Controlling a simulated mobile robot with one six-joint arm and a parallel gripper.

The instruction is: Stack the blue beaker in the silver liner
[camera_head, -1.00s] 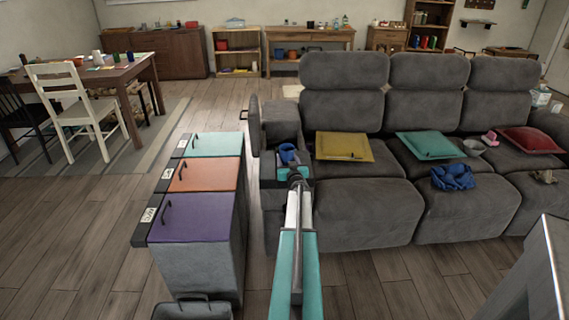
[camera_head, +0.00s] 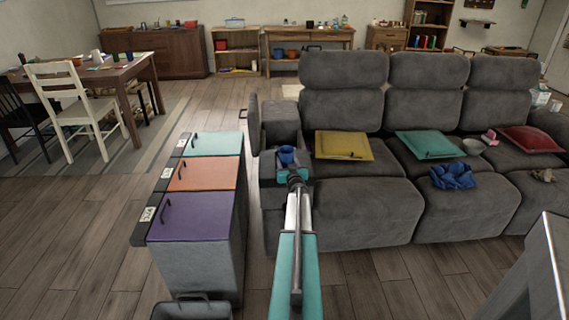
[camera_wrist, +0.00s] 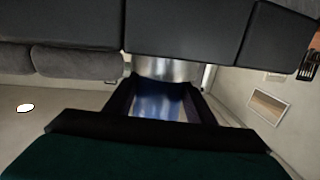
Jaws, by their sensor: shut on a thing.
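The blue beaker (camera_head: 287,154) is at the sofa's left armrest in the head view, just beyond my gripper (camera_head: 291,168). In the wrist view, my gripper (camera_wrist: 160,90) has its dark fingers on either side of a shiny blue surface, the beaker (camera_wrist: 158,107), and is shut on it. A shiny silver surface (camera_wrist: 165,69), which looks like the silver liner, shows just past the fingertips. I cannot tell whether the beaker is inside it or only in front of it. The liner cannot be made out in the head view.
The grey sofa (camera_head: 365,205) fills the right, with yellow (camera_head: 343,146), turquoise (camera_head: 427,145) and red (camera_head: 526,141) cushions and a blue cloth (camera_head: 452,176). A bin unit (camera_head: 195,270) with purple, orange and turquoise lids stands left of my arm.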

